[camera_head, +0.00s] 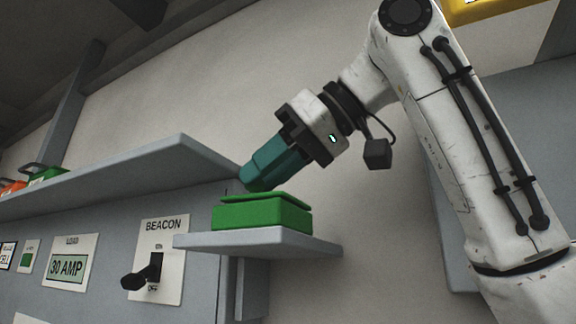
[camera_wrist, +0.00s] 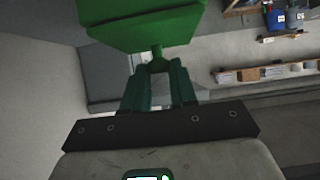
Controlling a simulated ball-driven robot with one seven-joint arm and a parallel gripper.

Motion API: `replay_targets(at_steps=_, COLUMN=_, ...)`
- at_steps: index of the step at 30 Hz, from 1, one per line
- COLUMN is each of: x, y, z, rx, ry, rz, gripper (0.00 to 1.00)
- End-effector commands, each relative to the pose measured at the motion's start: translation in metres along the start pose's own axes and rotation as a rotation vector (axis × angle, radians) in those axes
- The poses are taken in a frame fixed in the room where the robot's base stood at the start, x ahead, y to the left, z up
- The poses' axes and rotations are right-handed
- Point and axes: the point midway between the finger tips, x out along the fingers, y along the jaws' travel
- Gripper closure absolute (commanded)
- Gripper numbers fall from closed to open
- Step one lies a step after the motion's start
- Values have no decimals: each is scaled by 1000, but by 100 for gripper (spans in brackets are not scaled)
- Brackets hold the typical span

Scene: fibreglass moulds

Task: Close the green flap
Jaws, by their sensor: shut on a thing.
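The green flap (camera_head: 266,198) is the lid of a green box (camera_head: 262,217) on a small grey shelf. It lies nearly flat over the box, with a thin dark gap between them. My gripper (camera_head: 256,181), with teal fingers, reaches down from the upper right to the flap's edge. In the wrist view, my gripper (camera_wrist: 158,65) is shut on a small green knob (camera_wrist: 157,52) of the flap. The green surface also fills the top of the wrist view (camera_wrist: 140,18). The inside of the box is hidden.
The small shelf (camera_head: 280,245) sticks out below a longer grey shelf (camera_head: 130,175), which holds a green item (camera_head: 47,174) and an orange one (camera_head: 14,187). A BEACON switch (camera_head: 152,272) and a 30 AMP plate (camera_head: 68,268) are on the panel below.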

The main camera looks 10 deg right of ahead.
Motion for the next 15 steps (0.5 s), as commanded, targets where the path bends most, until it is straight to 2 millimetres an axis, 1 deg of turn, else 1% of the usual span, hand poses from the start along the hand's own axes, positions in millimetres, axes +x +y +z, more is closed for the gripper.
replay_targets(at_steps=7, x=3, y=0, z=-1, rx=0, ry=-52, rz=1, gripper=100)
replay_targets(at_steps=15, x=3, y=1, z=0, rx=1, ry=-59, rz=2, gripper=100)
